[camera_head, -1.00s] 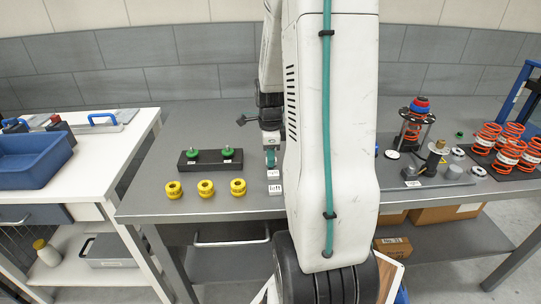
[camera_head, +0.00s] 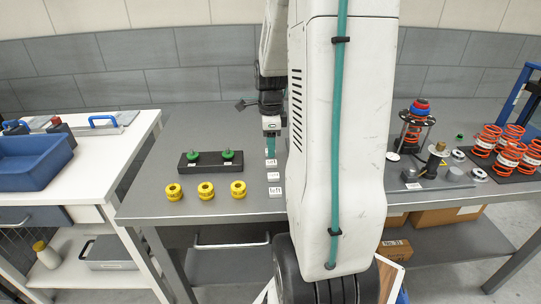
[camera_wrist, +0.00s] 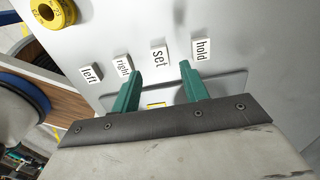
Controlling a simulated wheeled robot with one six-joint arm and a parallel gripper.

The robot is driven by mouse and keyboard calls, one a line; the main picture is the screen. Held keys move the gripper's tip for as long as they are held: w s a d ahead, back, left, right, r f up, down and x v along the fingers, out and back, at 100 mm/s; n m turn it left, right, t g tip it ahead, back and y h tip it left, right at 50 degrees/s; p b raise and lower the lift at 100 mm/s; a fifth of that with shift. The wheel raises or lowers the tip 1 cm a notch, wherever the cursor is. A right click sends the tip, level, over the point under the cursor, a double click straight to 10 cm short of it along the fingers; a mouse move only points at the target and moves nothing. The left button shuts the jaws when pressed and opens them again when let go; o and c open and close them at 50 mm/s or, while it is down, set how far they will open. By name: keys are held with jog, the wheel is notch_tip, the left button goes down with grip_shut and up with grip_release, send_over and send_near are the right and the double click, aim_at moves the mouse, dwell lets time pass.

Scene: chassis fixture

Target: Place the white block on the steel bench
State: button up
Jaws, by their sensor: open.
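Several small white blocks with printed words lie in a row on the grey steel bench (camera_head: 160,205). In the head view I see the "left" block (camera_head: 276,191), another white block (camera_head: 273,176) behind it, and a third (camera_head: 271,162) just below my gripper (camera_head: 270,152). In the wrist view the labels read "left" (camera_wrist: 90,74), "right" (camera_wrist: 122,65), "set" (camera_wrist: 159,55) and "hold" (camera_wrist: 202,49). My gripper (camera_wrist: 161,68) has its green fingers apart with nothing held between them. The "set" block shows beyond the gap, clear of the fingers.
Yellow rings (camera_head: 206,190) and a black holder (camera_head: 211,161) with green knobs stand left of the blocks. Orange springs (camera_head: 510,153) and a spring fixture (camera_head: 416,125) stand at the right. My arm hides the bench's middle. A white table with a blue bin (camera_head: 35,160) is at far left.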

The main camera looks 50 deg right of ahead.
aim_at(270, 162)
notch_tip(270, 162, up, 7)
jog(key=s+a+r+n, duration=0.1)
jog(key=a+r+n, duration=0.2)
jog(key=a+n, duration=0.45)
jog(key=s+a+r+n, duration=0.1)
jog(key=a+r+n, duration=0.3)
jog(key=a, duration=0.6)
jog(key=s+a+n+t, duration=0.1)
jog(key=s+a+n, duration=1)
jog(key=n, duration=0.5)
jog(key=shift+a+f, duration=0.45)
jog(key=shift+a, duration=0.35)
